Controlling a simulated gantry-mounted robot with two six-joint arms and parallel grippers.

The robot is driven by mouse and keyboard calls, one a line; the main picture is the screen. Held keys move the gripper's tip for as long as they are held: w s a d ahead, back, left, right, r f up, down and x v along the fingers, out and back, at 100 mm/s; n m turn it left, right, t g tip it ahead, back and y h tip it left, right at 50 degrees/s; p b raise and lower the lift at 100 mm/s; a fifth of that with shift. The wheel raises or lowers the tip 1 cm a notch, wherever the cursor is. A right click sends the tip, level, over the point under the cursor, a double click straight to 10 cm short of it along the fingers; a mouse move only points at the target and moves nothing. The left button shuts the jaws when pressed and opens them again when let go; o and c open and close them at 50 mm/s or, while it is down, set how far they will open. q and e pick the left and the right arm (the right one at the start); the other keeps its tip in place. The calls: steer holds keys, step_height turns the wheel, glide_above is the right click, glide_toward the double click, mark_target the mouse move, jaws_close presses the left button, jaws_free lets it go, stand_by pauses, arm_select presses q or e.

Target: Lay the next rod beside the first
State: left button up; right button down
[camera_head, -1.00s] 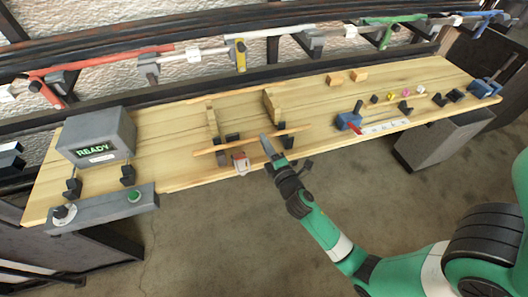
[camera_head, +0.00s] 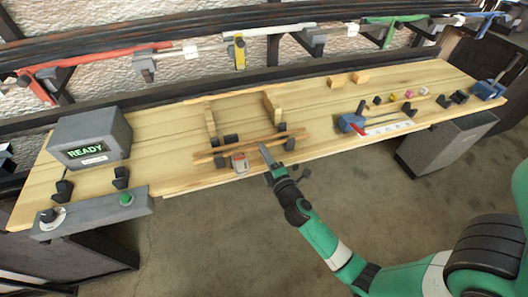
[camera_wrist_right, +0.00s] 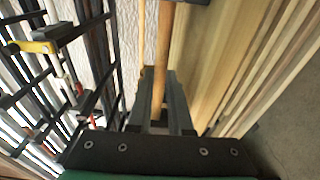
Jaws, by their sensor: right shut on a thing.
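Two thin wooden rods lie side by side, nearly parallel, in the head view, across the two wooden supports (camera_head: 211,124) with black blocks. My right gripper (camera_head: 264,147) reaches in from the front and is shut on the nearer rod (camera_head: 215,157). In the right wrist view this held rod (camera_wrist_right: 164,45) runs between the fingers (camera_wrist_right: 160,105). The other rod (camera_wrist_right: 142,35) shows just left of it, with a narrow gap. Whether the held rod touches the supports, I cannot tell. My left gripper is not in view.
A grey READY box (camera_head: 90,138) is at the left. A blue tool (camera_head: 351,122) and a white strip (camera_head: 388,127) lie to the right. Bench wood between is bare.

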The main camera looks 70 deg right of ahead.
steer(key=c, duration=0.8)
jaws_free()
steer(key=shift+f, duration=0.1)
steer(key=shift+c, duration=0.2)
steer(key=shift+r+p, duration=0.2)
steer(key=shift+p, duration=0.1)
steer(key=shift+r+p, duration=0.45)
steer(key=shift+r, duration=0.05)
steer(key=b+v, duration=0.1)
steer(key=v, duration=1.1)
steer(key=shift+b, duration=0.3)
